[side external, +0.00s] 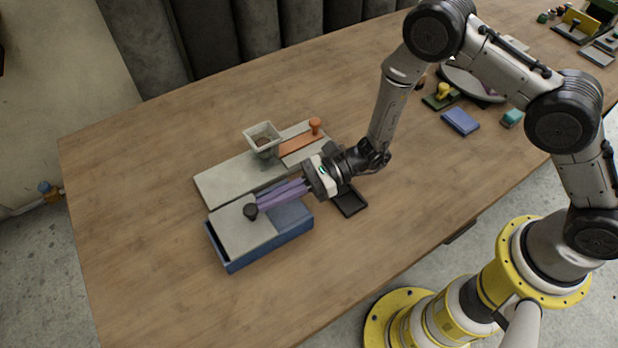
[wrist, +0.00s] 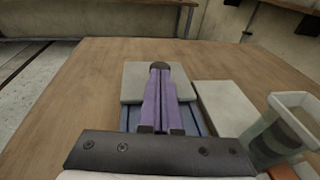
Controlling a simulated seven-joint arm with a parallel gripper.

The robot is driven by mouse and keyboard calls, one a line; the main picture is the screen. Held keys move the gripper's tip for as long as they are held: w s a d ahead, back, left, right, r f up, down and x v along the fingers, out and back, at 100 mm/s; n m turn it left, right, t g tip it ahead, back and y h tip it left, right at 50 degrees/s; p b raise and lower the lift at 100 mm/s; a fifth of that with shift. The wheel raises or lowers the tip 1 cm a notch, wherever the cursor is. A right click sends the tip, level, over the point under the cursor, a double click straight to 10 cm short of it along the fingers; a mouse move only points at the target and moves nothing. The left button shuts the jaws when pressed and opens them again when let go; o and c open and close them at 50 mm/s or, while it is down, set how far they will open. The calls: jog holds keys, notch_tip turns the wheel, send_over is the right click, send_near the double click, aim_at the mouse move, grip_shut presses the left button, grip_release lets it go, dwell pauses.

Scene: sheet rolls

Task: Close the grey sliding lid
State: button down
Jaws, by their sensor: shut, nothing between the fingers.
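The grey sliding lid (side external: 240,230) lies flat on top of a blue box (side external: 268,253) and covers its left part. A dark round knob (side external: 250,211) stands on the lid. The lid also shows in the wrist view (wrist: 133,82), with the blue box (wrist: 124,119) partly visible below it. My gripper (side external: 257,207) has purple fingers, which are shut with nothing between them. Their tips are at the knob's right side, touching it or very close. In the wrist view the fingers (wrist: 160,90) point at the knob (wrist: 160,65) and hide part of the lid and box.
A pale board (side external: 222,184) lies behind the box, with a funnel-shaped cup (side external: 263,137) and an orange-knobbed slider (side external: 302,143) on it. A small black tray (side external: 350,203) lies right of the box. The table's left side is clear.

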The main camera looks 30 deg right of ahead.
jog(key=shift+r+x, duration=0.2)
jog(key=shift+x, duration=0.95)
jog(key=shift+s+a, duration=0.1)
jog(key=shift+s, duration=0.1)
jog(key=shift+r, duration=0.1)
